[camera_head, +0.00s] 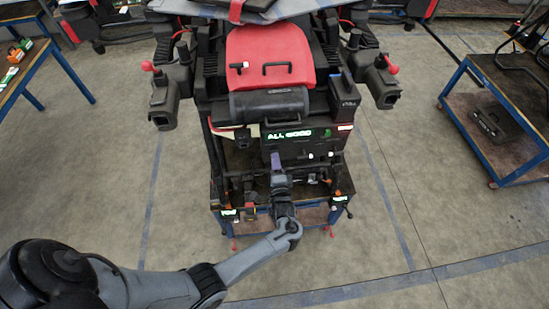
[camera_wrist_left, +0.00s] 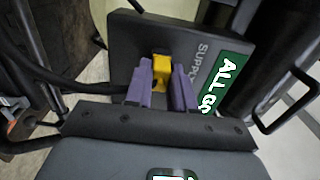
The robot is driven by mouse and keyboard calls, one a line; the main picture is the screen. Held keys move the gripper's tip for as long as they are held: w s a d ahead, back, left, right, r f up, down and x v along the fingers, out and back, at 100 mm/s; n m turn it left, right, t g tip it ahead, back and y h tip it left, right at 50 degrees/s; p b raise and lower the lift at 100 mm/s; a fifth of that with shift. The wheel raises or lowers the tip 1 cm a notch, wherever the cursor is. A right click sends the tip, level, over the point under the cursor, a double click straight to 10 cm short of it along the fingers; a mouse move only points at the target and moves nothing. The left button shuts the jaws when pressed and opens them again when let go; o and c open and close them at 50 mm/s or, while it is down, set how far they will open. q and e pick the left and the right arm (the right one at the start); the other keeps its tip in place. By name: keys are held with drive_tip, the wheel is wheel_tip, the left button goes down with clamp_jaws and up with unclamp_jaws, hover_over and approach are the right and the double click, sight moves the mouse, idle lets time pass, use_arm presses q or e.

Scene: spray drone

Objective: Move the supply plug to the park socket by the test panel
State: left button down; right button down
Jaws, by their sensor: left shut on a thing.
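My left gripper (camera_head: 277,165) reaches up from the lower left to the front of the black machine panel. In the left wrist view its purple fingers (camera_wrist_left: 162,82) are shut on a yellow piece, which I take to be the supply plug (camera_wrist_left: 160,67). The plug sits right at a dark panel (camera_wrist_left: 130,35) lettered "SUPPLY"; I cannot tell whether it is seated or clear of it. The fingers hide much of it. A small lit label (camera_head: 340,198) at the stand's right may mark the test panel. I cannot make out the park socket. My right gripper is not in view.
A black cable (camera_wrist_left: 60,78) runs left of the fingers. A black handle (camera_wrist_left: 288,100) stands at the right. Another lit label (camera_head: 228,212) is on the stand's left. A blue-framed cart (camera_head: 500,75) is at the right, with open floor between.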

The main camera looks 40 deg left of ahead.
use_arm(q)
drive_tip(key=p+v, duration=0.2)
drive_tip(key=v, duration=0.4)
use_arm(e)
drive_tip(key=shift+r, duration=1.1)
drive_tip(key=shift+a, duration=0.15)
